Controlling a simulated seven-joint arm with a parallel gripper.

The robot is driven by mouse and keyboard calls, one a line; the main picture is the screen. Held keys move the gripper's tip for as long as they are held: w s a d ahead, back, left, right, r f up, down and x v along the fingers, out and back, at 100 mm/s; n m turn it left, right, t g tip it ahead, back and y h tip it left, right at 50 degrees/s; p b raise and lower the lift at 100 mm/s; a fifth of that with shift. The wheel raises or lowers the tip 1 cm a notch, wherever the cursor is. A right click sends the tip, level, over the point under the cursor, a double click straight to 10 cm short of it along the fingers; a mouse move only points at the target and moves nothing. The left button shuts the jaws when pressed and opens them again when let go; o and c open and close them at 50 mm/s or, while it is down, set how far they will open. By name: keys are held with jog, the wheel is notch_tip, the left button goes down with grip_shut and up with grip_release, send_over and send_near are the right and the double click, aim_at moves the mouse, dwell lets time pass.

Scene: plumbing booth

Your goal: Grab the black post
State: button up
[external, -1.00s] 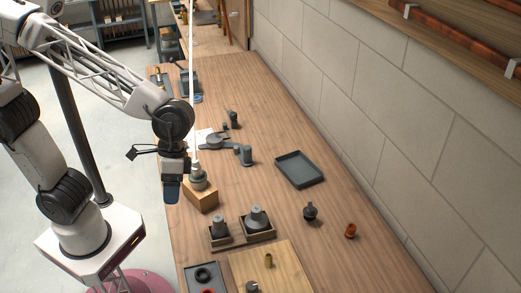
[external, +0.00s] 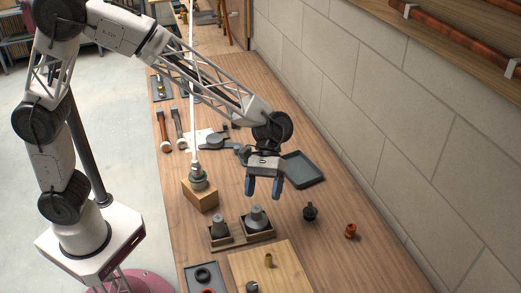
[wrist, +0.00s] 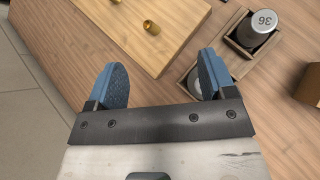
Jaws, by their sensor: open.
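A small black upright post-like piece with a wider round part (external: 310,212) stands on the wooden bench, right of the grey pieces and left of an orange-brown fitting. It is the most post-like black thing I see. My gripper (external: 263,190) is open and empty in the air above the bench, with its blue fingertips pointing down. In the external picture it is up and left of the black piece. In the wrist view, the two blue fingers (wrist: 163,78) stand wide apart with nothing between them. I cannot make out the black piece there; a finger may hide it.
Grey weights (external: 256,217) sit in wooden trays below my gripper. A wooden board (external: 285,277) carries a brass fitting (external: 268,261). An orange-brown fitting (external: 351,231) lies near the wall. A dark tray (external: 303,168) is behind my gripper. A wooden block (external: 201,196) stands left.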

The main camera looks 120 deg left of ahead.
aim_at(311, 204)
jog(key=w+a+f+n+t, duration=0.1)
jog(key=w+a+f+n, duration=0.1)
jog(key=a, duration=0.4)
jog(key=w+a+f+n+t+h, duration=0.1)
jog(key=w+a+f+n+t, duration=0.1)
jog(key=a+f, duration=0.3)
jog(key=w+a+f+n+t+h, duration=0.1)
jog(key=w+a+f+n, duration=0.2)
jog(key=a, duration=0.4)
jog(key=shift+a+f, duration=0.35)
jog(key=shift+a, duration=0.05)
jog(key=shift+x, duration=1.3)
jog(key=shift+x, duration=2.6)
jog(key=shift+a, duration=0.1)
jog(key=c, duration=1)
